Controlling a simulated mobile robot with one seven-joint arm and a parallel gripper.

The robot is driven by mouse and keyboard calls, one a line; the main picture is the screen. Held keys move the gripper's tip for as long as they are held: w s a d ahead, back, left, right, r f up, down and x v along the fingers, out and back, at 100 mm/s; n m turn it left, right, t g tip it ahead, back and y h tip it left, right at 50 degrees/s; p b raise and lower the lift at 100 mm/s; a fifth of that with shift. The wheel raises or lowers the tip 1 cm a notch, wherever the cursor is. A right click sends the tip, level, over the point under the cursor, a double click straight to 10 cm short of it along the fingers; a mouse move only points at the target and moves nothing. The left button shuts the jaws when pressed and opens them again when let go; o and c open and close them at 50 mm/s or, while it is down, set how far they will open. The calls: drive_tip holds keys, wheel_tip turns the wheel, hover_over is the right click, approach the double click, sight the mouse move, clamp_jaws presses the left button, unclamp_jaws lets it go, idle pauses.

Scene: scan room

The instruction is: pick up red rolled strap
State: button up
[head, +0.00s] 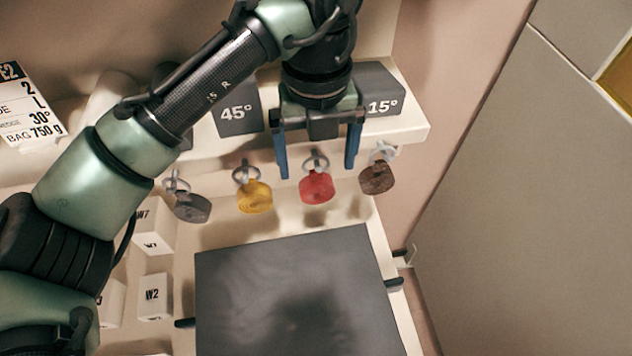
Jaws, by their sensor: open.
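The red rolled strap (317,188) hangs from a grey ring hook on the front edge of the pale shelf, in the head view. It is third from the left in a row of rolled straps. My gripper (318,172) is open, its two blue fingers pointing down. In the picture the strap lies between and slightly below the fingertips, with a gap on both sides. I cannot tell the depth between the fingers and the strap. No part of the gripper visibly touches it.
A yellow strap (254,197) and a brown strap (377,178) hang either side of it, and a grey strap (192,207) further left. Dark wedges marked 45° (237,114) and 15° (385,92) sit on the shelf (415,130). A dark flat pad (290,290) lies below.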

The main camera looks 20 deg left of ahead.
sight(316, 175)
drive_tip(key=f, duration=0.3)
drive_tip(key=f+p, duration=0.1)
drive_tip(key=f, duration=0.1)
drive_tip(key=shift+w+a, duration=0.2)
drive_tip(key=shift+w, duration=0.1)
drive_tip(key=c, duration=1.3)
